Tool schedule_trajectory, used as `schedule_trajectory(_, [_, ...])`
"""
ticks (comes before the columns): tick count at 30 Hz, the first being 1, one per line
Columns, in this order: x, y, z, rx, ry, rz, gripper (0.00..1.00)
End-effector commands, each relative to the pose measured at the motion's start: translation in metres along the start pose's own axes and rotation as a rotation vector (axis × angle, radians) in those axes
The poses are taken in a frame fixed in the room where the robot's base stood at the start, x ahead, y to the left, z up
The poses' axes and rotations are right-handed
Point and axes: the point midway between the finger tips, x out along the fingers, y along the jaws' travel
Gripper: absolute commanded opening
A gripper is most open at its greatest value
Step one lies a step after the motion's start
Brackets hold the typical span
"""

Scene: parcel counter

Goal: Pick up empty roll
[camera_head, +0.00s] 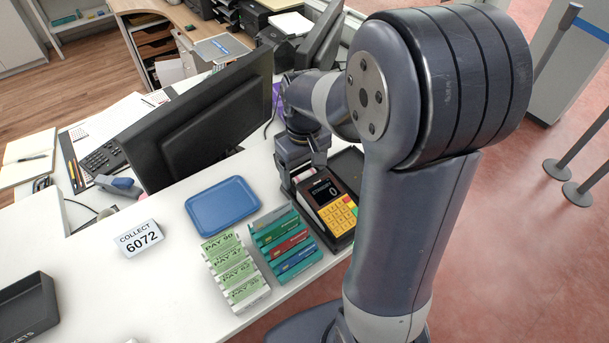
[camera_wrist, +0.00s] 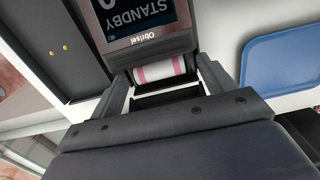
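The roll (camera_wrist: 163,71), white with pink stripes, sits at the end of the payment terminal (camera_wrist: 140,22), whose screen reads STANDBY. In the head view the terminal (camera_head: 332,208) stands on the counter with yellow keys. My gripper (camera_wrist: 163,80) is over that end of the terminal, its two fingers apart, one at each end of the roll. Small gaps seem to show between the fingers and the roll. In the head view my gripper (camera_head: 302,168) points down just behind the terminal, and the roll is mostly hidden there.
A blue tray (camera_head: 223,206), a rack of green PAY slips (camera_head: 236,270) and a rack of coloured cards (camera_head: 286,243) stand close to the terminal's left. A monitor (camera_head: 200,125) rises behind. A dark tray (camera_head: 27,306) is at the left; white counter between is clear around the COLLECT sign (camera_head: 139,238).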

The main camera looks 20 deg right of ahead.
Motion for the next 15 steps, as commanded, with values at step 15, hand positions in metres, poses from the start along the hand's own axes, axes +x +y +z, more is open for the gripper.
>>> schedule_trajectory(15, [-0.0004, 0.0, -0.0001, 0.0, 0.0, 0.0, 0.36])
